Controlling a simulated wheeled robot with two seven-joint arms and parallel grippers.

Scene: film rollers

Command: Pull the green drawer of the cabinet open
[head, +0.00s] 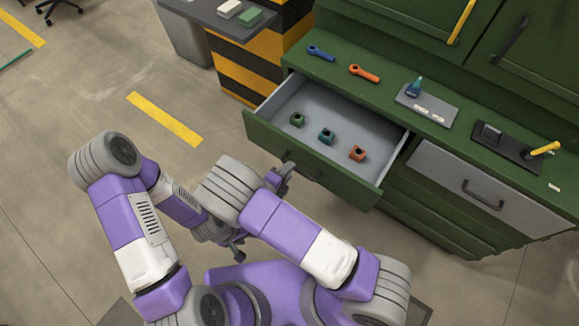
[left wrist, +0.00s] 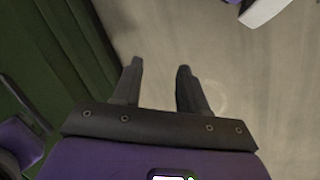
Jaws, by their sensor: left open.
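The green drawer (head: 310,160) of the cabinet is pulled out and stands open, showing its grey inside. Its dark handle (head: 319,177) is on the front face. My right gripper (head: 284,177) is at the drawer front, by the left end of the handle. Whether its fingers touch or grip the handle cannot be told. My left gripper (head: 238,249) is lower, away from the drawer and partly behind my right arm. In the left wrist view its fingers (left wrist: 157,85) are apart with only floor between them. Green cabinet surface (left wrist: 50,60) shows at the left there.
Blue (head: 320,52) and orange (head: 364,73) wrenches lie on the countertop. A closed grey drawer (head: 490,190) is at right.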

